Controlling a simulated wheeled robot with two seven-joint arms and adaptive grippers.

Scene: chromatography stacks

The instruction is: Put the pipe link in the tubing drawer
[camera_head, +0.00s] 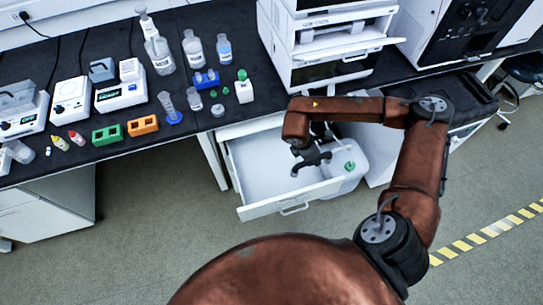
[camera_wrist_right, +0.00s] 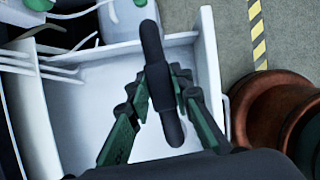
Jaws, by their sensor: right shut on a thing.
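The pipe link (camera_wrist_right: 153,50) is a dark, slim rod with a thicker collar in the middle. In the right wrist view my right gripper (camera_wrist_right: 163,88) is shut on it around the collar. In the head view the right gripper (camera_head: 313,157) hangs over the open drawer, and the link shows as a small dark shape there. The white drawer (camera_head: 285,203) is pulled out below the bench; its pale floor (camera_wrist_right: 82,130) shows under the link in the wrist view. The link appears above that floor; its exact height is hard to tell. My left gripper is not in view.
A translucent container with a green cap (camera_head: 349,167) stands beside the drawer on its right. White instrument stacks (camera_head: 320,45) rise on the bench behind. Bottles, an orange rack (camera_head: 143,125) and a green rack (camera_head: 107,135) stand on the bench at left. The drawer's left part looks empty.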

